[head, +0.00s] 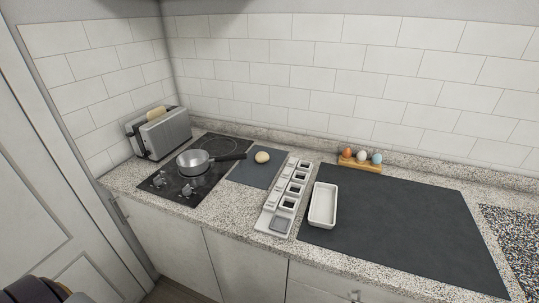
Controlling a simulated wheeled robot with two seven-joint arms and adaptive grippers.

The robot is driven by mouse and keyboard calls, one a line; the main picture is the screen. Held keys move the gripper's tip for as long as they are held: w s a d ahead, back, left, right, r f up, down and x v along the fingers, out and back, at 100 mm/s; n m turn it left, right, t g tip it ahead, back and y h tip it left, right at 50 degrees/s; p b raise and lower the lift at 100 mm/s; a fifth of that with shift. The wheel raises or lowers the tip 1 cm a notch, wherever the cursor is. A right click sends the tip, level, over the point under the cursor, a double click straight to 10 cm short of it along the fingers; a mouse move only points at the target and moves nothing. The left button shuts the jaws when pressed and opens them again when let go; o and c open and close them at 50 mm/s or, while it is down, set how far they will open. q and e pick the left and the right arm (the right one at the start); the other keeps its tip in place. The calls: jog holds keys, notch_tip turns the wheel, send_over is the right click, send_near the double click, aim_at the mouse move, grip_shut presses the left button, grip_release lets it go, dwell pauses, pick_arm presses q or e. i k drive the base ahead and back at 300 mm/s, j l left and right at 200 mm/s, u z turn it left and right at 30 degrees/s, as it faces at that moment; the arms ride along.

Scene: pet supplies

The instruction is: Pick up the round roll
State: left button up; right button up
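The round roll (262,157) is a small pale tan ball. In the head view it rests on a dark grey mat (246,174), near the mat's far right part, between the stove and a white compartment tray. It is fully visible and nothing touches it from above. Neither of my grippers shows in the head view.
A saucepan (194,161) stands on the black cooktop (168,190), its dark handle pointing toward the roll. A toaster (166,133) is at the left. The compartment tray (270,200), white dish (323,204), egg holder (360,164) and large dark mat (410,225) lie rightward.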

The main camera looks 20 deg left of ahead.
aim_at(262, 157)
jog(key=j+z, duration=0.25)
jog(key=j, duration=0.2)
jog(key=j+z, duration=0.25)
jog(key=j, duration=0.2)
jog(key=k+j+z, duration=0.25)
jog(key=j, duration=0.15)
jog(key=j+z, duration=0.25)
jog(key=j, duration=0.2)
jog(key=k+j+z, duration=0.25)
jog(key=j, duration=0.15)
jog(key=i, duration=0.1)
